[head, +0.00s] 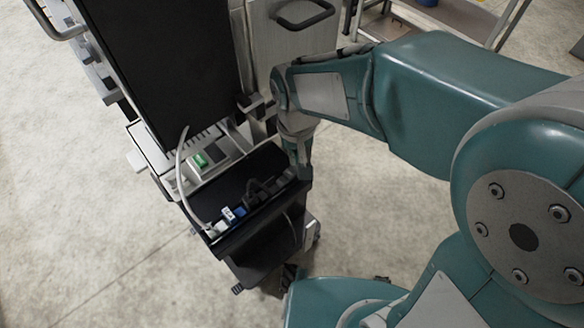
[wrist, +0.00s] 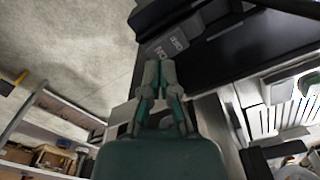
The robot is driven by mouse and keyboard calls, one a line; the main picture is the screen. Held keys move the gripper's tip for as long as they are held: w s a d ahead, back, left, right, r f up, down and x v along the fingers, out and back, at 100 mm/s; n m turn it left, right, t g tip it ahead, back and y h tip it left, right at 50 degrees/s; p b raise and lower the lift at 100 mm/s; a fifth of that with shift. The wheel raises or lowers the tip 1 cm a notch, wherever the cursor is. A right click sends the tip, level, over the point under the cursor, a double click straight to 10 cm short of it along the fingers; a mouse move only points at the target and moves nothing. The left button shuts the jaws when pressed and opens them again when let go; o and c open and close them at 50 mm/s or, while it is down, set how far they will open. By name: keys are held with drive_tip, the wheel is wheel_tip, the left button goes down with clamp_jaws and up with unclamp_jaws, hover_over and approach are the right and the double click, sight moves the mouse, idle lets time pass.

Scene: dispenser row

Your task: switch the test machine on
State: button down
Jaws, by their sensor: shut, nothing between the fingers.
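The test machine (head: 165,70) stands left of centre in the head view, with a tall dark panel, a grey ledge with a green part (head: 200,160), and a black tray (head: 262,222) below. My gripper (head: 303,172) is at the tray's right rear corner, pointing down. In the wrist view my gripper (wrist: 159,68) is shut and empty, its tips close to a dark grey block (wrist: 166,45) with pale lettering, perhaps a switch. I cannot tell whether the tips touch it. My own arm hides part of the machine's right side.
Cables and small connectors (head: 228,214) lie in the tray, and a pale cable (head: 180,160) loops up at its left. A grey cabinet (head: 290,45) with a black handle stands behind. A shelf (wrist: 50,120) with boxes shows in the wrist view. The floor at left is clear.

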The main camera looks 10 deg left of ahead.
drive_tip(key=shift+f, duration=1)
idle(0.6)
drive_tip(key=shift+r, duration=3.55)
drive_tip(key=s+d+r+m+t, duration=0.2)
drive_tip(key=s+d+r, duration=0.1)
drive_tip(key=d, duration=0.7)
drive_tip(key=s+d+r+m+t, duration=0.1)
drive_tip(key=s+d+r+t, duration=0.2)
drive_tip(key=d, duration=0.7)
drive_tip(key=shift+s+d+r+m+t, duration=0.2)
drive_tip(key=shift+s+r+m+t, duration=0.15)
drive_tip(key=shift+s+r, duration=0.6)
drive_tip(key=shift+s+a+f, duration=0.1)
drive_tip(key=shift+s+f, duration=0.15)
